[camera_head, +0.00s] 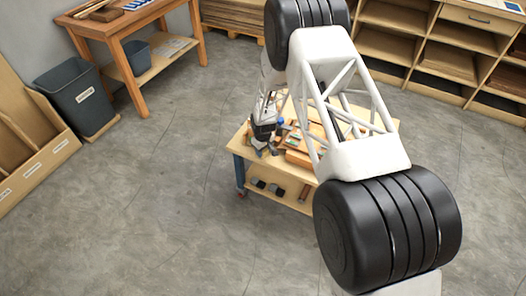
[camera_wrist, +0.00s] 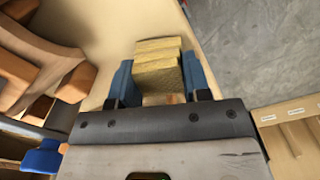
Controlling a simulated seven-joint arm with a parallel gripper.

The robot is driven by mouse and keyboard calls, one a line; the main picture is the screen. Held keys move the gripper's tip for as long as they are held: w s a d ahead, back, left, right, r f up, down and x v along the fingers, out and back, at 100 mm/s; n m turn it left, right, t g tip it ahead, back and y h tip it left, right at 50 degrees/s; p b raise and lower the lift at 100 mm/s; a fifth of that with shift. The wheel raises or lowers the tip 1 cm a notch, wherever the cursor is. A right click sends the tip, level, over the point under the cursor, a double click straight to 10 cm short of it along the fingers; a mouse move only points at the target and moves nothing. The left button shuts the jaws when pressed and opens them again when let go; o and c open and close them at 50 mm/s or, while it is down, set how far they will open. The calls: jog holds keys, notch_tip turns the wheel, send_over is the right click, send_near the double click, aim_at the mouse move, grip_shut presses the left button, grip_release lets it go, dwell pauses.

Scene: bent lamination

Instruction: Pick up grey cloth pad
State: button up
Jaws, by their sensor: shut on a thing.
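My gripper (camera_wrist: 158,76) has blue fingers on both sides of a ridged yellow block (camera_wrist: 156,68) in the wrist view, and is shut on it. The block looks like a stack of yellow layers, not grey cloth. In the head view my gripper (camera_head: 264,149) is small, at the left end of the workbench top (camera_head: 241,139). I cannot make out a grey cloth pad with certainty in either view. The wrist view does not show clearly whether the block still touches the bench top below it.
Orange-brown wooden pieces (camera_wrist: 45,70) and a blue thing (camera_wrist: 42,158) lie left of my gripper. Dark items (camera_head: 275,189) sit on the bench's lower shelf. A grey bin (camera_head: 77,98), an orange table (camera_head: 118,40) and wall shelves (camera_head: 455,60) stand around. The floor left of the bench is clear.

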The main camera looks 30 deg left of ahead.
jog(key=shift+r, duration=0.65)
notch_tip(320, 180, up, 2)
jog(key=s+d+r, duration=0.1)
jog(key=s+d, duration=0.9)
jog(key=s, duration=0.2)
jog(key=shift+s, duration=0.2)
jog(key=shift+d+r, duration=0.1)
jog(key=o, duration=0.3)
jog(key=shift+c, duration=0.8)
